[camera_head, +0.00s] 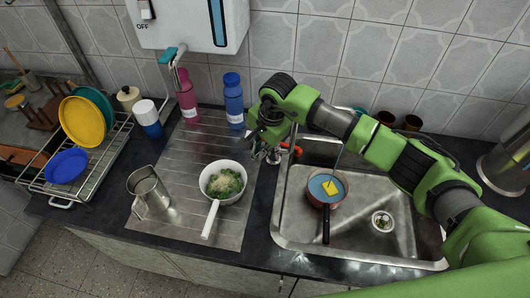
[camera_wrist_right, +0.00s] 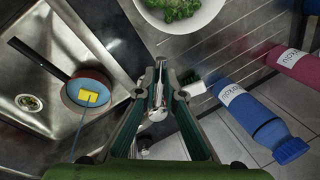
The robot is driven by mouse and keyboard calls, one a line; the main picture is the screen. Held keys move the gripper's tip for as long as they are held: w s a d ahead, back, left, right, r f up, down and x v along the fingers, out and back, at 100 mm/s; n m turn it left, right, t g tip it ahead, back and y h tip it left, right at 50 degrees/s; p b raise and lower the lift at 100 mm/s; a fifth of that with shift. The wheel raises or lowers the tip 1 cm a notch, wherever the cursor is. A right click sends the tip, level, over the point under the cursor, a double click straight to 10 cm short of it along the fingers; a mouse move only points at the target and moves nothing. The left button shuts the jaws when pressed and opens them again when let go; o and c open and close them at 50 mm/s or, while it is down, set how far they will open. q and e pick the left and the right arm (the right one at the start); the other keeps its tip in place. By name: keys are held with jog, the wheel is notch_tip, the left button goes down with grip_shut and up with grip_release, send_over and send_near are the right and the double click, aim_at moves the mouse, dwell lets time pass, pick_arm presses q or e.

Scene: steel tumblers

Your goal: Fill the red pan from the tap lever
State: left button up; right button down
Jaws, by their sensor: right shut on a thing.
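The pan also shows in the right wrist view (camera_wrist_right: 68,97). A thin line, like a water stream, comes down into it. My right gripper (camera_head: 266,138) is at the tap, left of the sink's back corner. In the right wrist view its fingers (camera_wrist_right: 160,80) are closed around the metal tap lever (camera_wrist_right: 157,114), partly hidden by them. My left gripper is not in view.
A white pan of greens (camera_head: 233,173) and a steel jug (camera_head: 148,190) stand on the drainboard (camera_head: 181,225). Pink (camera_head: 187,98) and blue (camera_head: 234,102) bottles stand behind. A dish rack (camera_head: 95,172) is at left. My right arm spans above the sink (camera_head: 375,248).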

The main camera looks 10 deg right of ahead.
jog(key=c, duration=2.1)
grip_release()
jog(key=shift+c, duration=0.2)
jog(key=v, duration=1.2)
